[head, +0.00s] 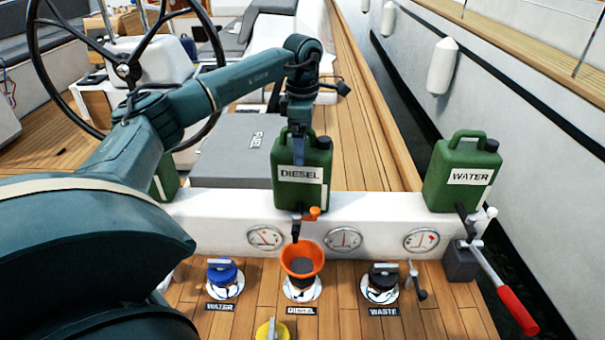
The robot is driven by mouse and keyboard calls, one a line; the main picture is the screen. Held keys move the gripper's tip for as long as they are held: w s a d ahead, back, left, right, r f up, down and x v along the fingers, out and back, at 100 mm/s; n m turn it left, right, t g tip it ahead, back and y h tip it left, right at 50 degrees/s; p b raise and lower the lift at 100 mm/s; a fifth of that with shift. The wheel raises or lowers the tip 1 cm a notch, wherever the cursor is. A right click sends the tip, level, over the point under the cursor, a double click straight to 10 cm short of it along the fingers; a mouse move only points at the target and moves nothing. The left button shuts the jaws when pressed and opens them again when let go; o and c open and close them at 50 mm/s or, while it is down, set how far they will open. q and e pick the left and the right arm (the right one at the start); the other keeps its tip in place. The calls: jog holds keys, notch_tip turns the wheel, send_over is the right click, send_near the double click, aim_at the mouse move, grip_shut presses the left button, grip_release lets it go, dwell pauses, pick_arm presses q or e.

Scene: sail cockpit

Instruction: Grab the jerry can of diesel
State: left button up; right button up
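The green jerry can labelled DIESEL (287,194) stands upright on the white ledge, with a dark cap at its upper right and an orange-handled tap just below it. My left gripper (298,152) points down at the can's top, overlapping its handle area. A finger shows in front of the can's upper face, and the handle is mostly hidden. I cannot tell whether the fingers are closed on the handle. My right gripper is not in view.
A green WATER can (461,176) stands right on the ledge; another green can (166,180) is partly hidden by my arm. An orange funnel (302,258) sits in the DIESEL deck filler. A red-handled lever (517,309) is lower right. A steering wheel (127,70) stands behind my arm.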

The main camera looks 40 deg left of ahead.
pick_arm(q)
jog(key=shift+f, duration=0.45)
jog(key=c, duration=2)
jog(key=shift+r, duration=0.15)
